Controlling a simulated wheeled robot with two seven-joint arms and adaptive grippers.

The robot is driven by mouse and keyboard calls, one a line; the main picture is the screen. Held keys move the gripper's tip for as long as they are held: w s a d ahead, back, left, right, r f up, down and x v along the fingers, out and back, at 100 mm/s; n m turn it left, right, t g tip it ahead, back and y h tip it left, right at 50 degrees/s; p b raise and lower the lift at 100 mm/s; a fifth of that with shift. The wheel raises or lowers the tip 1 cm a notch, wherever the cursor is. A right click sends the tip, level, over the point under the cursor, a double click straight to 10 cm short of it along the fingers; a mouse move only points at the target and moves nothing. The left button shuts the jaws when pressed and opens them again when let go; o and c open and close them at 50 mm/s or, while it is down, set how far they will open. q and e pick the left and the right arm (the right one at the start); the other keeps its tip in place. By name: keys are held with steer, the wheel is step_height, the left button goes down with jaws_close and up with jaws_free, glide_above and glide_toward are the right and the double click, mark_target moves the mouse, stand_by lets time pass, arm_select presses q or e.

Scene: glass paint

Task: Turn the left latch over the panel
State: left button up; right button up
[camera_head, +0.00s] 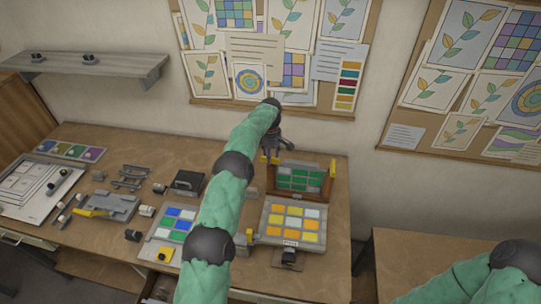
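My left gripper (271,152) points down at the upper left corner of the frame, close to the left latch. It is small and dark here, so I cannot tell whether its fingers are apart or touch the latch. My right arm shows at the lower right, with its gripper out of view.
A tray of orange and yellow panes (292,207) lies before the frame. A blue and green pane tray (163,236), a dark box (187,183) and several small tools lie left of my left arm. The table (337,225) is clear at its right edge.

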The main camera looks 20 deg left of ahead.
arm_select(q)
step_height(320, 180, up, 12)
stand_by(0.7)
steer(key=shift+f, duration=0.1)
stand_by(0.5)
